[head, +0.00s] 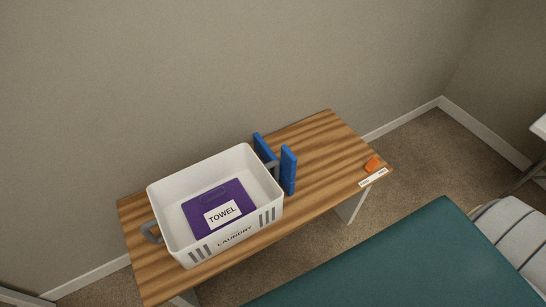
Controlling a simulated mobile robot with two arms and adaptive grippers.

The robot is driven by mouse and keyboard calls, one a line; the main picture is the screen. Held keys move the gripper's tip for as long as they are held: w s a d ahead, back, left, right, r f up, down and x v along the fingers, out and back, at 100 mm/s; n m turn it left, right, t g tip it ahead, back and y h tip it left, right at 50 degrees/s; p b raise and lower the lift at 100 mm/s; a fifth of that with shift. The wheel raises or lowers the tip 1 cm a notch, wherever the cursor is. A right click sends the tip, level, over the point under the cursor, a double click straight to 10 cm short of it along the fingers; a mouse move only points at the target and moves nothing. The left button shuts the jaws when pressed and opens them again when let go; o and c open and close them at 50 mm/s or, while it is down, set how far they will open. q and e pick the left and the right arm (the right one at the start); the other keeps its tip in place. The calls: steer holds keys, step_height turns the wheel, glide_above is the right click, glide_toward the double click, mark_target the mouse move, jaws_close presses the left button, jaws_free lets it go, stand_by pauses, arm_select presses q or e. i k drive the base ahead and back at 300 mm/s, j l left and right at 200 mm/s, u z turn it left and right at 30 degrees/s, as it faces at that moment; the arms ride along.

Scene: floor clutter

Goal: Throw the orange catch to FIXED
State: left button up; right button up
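A small orange catch (372,163) sits at the right end of a striped wooden bench (318,150). A white label (373,178) lies just in front of the catch at the bench edge; its print is too small to read. Which way the catch is set cannot be told. Neither of my grippers shows in the head view.
A white laundry basket (165,208) with grey handles stands on the bench's left part, holding a purple item marked TOWEL (205,203). Blue upright blocks (289,170) stand at the basket's right side. A teal surface (400,262) fills the foreground. Carpet (415,150) is clear right of the bench.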

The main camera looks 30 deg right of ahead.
mark_target(374, 162)
steer(key=z, duration=1.8)
